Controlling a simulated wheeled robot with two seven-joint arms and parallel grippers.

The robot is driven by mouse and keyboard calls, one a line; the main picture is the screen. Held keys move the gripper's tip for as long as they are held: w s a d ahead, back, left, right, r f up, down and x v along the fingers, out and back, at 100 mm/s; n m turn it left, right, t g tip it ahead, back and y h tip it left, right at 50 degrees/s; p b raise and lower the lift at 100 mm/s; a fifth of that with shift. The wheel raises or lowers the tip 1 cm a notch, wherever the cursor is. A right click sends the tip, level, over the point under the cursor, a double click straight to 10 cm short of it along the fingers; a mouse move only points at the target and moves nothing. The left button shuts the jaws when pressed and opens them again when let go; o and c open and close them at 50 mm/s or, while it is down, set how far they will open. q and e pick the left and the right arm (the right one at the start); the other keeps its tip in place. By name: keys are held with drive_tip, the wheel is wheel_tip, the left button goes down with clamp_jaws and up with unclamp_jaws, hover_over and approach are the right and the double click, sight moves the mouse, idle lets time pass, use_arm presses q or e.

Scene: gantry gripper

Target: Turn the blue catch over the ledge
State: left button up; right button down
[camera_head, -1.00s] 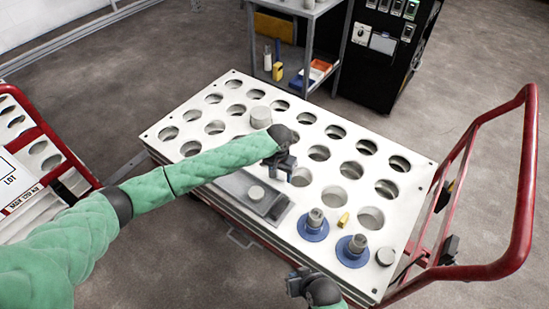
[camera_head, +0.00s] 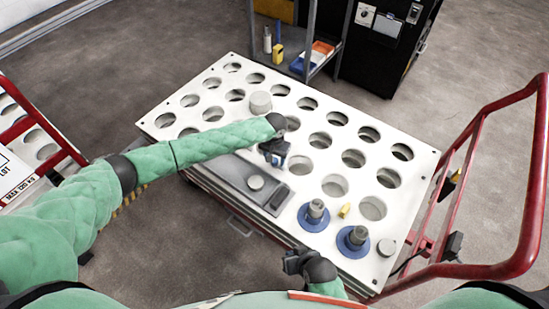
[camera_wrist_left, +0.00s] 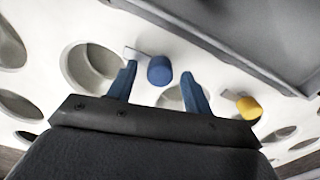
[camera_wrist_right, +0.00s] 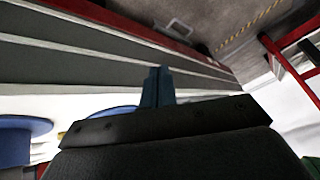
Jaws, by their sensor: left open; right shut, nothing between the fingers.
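The blue catch (camera_wrist_left: 159,70) shows in the left wrist view as a short blue cylinder with a small pale tab beside it, on the white perforated top. My left gripper (camera_head: 275,153) is open above the cart top, and its fingertips (camera_wrist_left: 158,72) lie on either side of the catch in the wrist picture. I cannot tell whether they touch it. In the head view the gripper largely covers that spot. The ledge cannot be told apart for certain; a grey panel (camera_wrist_left: 235,30) lies beside the catch. My right gripper (camera_head: 295,262) is shut and empty at the cart's front edge; its closed fingertips (camera_wrist_right: 157,84) show in the right wrist view.
A yellow piece (camera_head: 345,210) stands between two blue-flanged posts (camera_head: 313,222) (camera_head: 353,246) at the front right. A red rail (camera_head: 500,270) bounds the right side. A grey cylinder (camera_head: 261,102) stands farther back.

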use_arm(q)
drive_tip(key=shift+f, duration=0.1)
drive_tip(key=c, duration=1)
drive_tip(key=shift+o, duration=0.2)
